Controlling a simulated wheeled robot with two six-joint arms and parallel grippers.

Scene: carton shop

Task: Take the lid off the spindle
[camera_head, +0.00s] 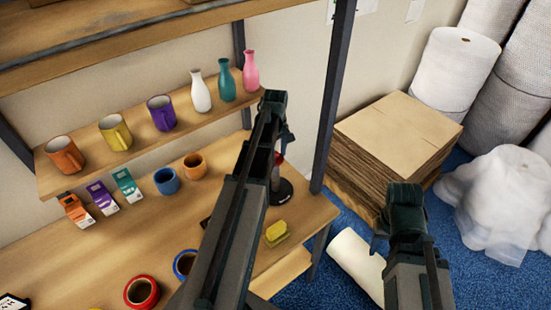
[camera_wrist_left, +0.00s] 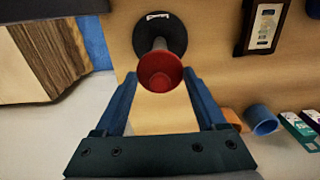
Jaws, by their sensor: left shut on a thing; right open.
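The spindle stands on a round black base (camera_head: 284,192) at the right end of the workbench, partly hidden by my left arm in the head view. Its base also shows in the left wrist view (camera_wrist_left: 174,32). A red round piece, seemingly the lid (camera_wrist_left: 160,72), is in line with the stem; a bit of red shows in the head view (camera_head: 279,158). My left gripper (camera_wrist_left: 160,78) is shut on the red piece, one blue finger on each side. I cannot tell whether it is seated or lifted. My right gripper (camera_head: 385,232) is open, off the bench to the right.
A yellow sponge-like block (camera_head: 276,234), a blue tape roll (camera_head: 183,265) and a red tape roll (camera_head: 142,292) lie on the bench (camera_head: 105,240). Mugs and vases stand on the shelf (camera_head: 80,180) above. A dark post (camera_head: 335,90) rises beside the spindle. Stacked cardboard (camera_head: 395,130) stands right.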

